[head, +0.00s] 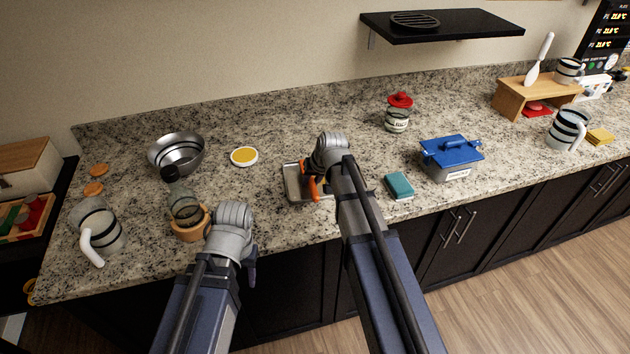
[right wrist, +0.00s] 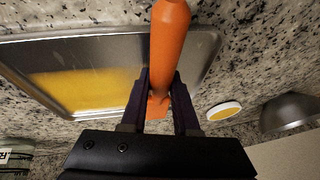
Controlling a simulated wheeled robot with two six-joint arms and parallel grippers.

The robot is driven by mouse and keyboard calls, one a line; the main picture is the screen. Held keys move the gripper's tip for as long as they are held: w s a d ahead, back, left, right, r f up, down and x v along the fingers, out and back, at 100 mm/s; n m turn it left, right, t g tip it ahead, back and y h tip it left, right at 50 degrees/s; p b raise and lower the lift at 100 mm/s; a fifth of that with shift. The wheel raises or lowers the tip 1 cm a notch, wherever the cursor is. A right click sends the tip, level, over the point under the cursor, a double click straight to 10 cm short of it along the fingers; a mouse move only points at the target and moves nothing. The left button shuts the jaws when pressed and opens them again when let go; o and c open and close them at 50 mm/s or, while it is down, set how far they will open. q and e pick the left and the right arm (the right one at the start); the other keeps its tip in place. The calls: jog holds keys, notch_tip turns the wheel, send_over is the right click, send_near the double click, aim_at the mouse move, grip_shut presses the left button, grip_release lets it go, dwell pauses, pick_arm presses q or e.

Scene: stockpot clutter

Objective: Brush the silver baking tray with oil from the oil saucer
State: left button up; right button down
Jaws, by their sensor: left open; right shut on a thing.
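The silver baking tray (head: 293,185) lies on the counter near its front edge, partly hidden by my right arm. In the right wrist view the tray (right wrist: 215,48) has a wide yellow oil patch on its floor. My right gripper (head: 318,183) is shut on the orange brush handle (right wrist: 168,50), over the tray. The brush's bristles are hidden. The oil saucer (head: 244,156), white with yellow oil, stands left of the tray; it also shows in the right wrist view (right wrist: 223,111). My left gripper (head: 250,272) is open and empty at the counter's front edge.
A metal bowl (head: 177,155), a glass bottle in a wooden holder (head: 190,224) and a striped jug (head: 100,230) stand at left. A teal sponge (head: 399,186) and a blue-lidded box (head: 450,160) are right of the tray. A red-lidded jar (head: 398,113) stands behind.

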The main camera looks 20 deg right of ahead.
aim_at(293, 189)
jog(key=shift+w+a, duration=0.1)
jog(key=shift+a, duration=2.35)
jog(key=shift+d+f, duration=0.1)
jog(key=shift+d, duration=0.05)
jog(key=shift+d, duration=2.35)
jog(key=shift+s+d, duration=0.15)
jog(key=shift+d, duration=1.1)
jog(key=shift+s+d, duration=0.15)
jog(key=shift+d, duration=1.05)
jog(key=shift+d, duration=0.1)
jog(key=shift+s+d, duration=0.1)
jog(key=shift+d, duration=2.25)
